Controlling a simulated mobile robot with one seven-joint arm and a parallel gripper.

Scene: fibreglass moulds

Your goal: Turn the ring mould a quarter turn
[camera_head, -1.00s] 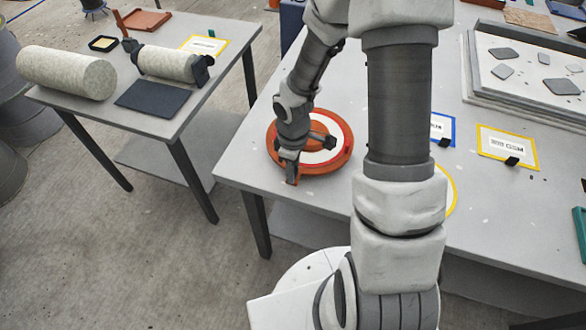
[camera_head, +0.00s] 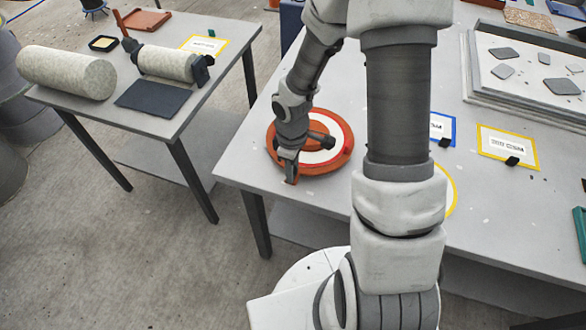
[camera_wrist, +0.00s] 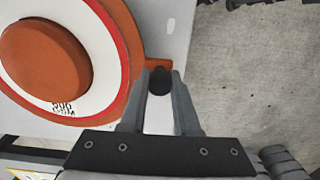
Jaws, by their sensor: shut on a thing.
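The ring mould (camera_head: 326,167) is an orange disc with a white ring and a raised orange centre. It lies flat near the left front corner of the table, partly hidden by my arm. In the wrist view, the mould (camera_wrist: 45,55) fills the upper left, with dark print on its white ring. A small orange tab (camera_wrist: 152,63) sticks out from its rim. My gripper (camera_wrist: 160,84) is shut on a dark peg at this tab; the gripper also shows at the mould's near edge in the head view (camera_head: 291,178).
The table's (camera_head: 235,168) left edge is close beside the mould. Blue-framed (camera_head: 441,127) and yellow-framed (camera_head: 507,147) cards lie to the right, below a grey tray (camera_head: 470,75). A second table (camera_head: 165,122) with rolls stands left, across a floor gap.

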